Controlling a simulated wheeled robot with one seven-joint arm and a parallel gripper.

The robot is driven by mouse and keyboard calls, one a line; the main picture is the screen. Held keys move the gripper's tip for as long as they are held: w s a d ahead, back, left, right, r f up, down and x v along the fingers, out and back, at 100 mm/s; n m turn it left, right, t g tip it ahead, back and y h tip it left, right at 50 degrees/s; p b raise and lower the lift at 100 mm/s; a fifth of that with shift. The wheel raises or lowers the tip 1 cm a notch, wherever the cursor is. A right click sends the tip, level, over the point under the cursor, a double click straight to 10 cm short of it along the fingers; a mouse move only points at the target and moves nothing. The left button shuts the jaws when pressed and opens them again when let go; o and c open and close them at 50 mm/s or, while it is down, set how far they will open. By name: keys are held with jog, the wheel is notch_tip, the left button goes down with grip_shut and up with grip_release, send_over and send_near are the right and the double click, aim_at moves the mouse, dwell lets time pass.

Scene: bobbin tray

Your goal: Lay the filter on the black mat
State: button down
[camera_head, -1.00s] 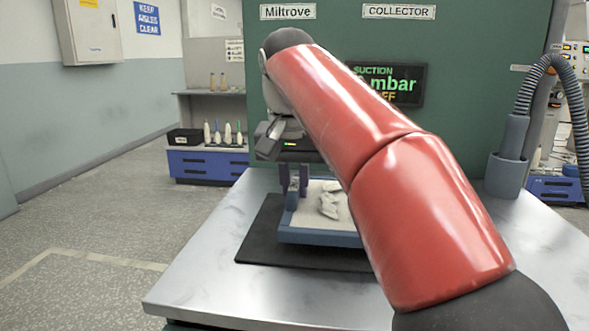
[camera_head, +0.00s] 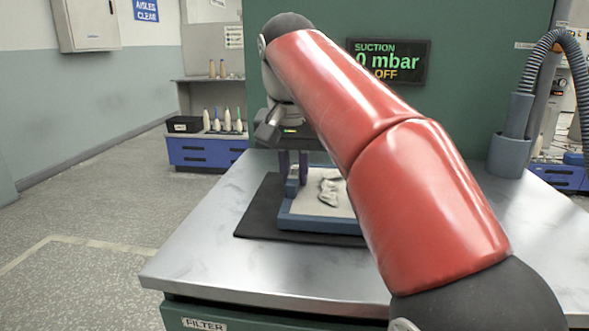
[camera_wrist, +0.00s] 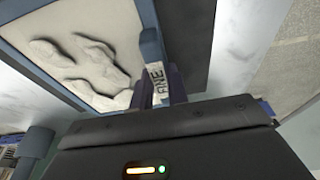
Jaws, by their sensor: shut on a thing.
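The filter is a shallow panel with a blue frame (camera_head: 318,225) and an off-white face carrying pale grey lumps. It lies level over the black mat (camera_head: 256,212), with mat showing at its left and front. I cannot tell whether it touches the mat. My gripper (camera_head: 292,168) is shut on the filter's left edge, fingers pointing down. In the wrist view my gripper (camera_wrist: 168,84) holds a pale lettered tab on the blue frame (camera_wrist: 152,45), with the mat (camera_wrist: 186,32) beyond. My red arm hides the filter's right part in the head view.
The mat lies on a metal bench top (camera_head: 205,235), clear to the left and front. A green cabinet with a suction display (camera_head: 390,75) reading 0 mbar, OFF stands behind. A hose in a grey holder (camera_head: 508,150) stands at the back right.

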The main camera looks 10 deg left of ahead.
jog(key=shift+f, duration=0.3)
jog(key=c, duration=1.3)
grip_release()
